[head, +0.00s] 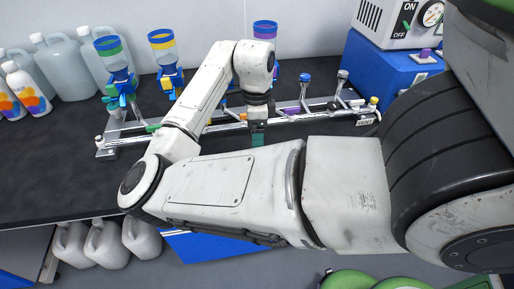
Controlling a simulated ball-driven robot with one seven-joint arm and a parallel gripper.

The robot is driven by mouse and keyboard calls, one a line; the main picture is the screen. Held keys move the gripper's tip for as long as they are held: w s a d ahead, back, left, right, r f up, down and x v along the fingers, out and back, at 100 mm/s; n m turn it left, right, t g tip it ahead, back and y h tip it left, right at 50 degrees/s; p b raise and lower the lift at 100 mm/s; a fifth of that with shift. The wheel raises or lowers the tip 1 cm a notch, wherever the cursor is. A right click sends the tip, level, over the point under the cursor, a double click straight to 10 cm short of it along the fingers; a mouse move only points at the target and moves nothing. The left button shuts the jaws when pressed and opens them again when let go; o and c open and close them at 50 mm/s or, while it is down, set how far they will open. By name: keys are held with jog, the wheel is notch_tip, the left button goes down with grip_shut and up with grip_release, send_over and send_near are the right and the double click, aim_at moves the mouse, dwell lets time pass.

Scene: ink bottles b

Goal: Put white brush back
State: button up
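My gripper (258,112) is at the end of my white arm, pointing down over the dark bench near the middle of the view. A small green piece shows at its lower end; I cannot tell whether it is a fingertip or something held. The fingers are too small and hidden to show whether they are open or shut. A long metal rack (128,140) runs across the bench beside and behind the gripper. A stick with a pale top (342,76) and one with a blue top (305,77) stand at its right part. I cannot make out a white brush for certain.
White jugs (60,65) are at the left. A blue box (375,72) with a switch unit stands back right. The dark bench (60,165) is clear front left.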

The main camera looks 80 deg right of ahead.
jog(key=shift+d+r, duration=0.2)
jog(key=shift+r, duration=1.7)
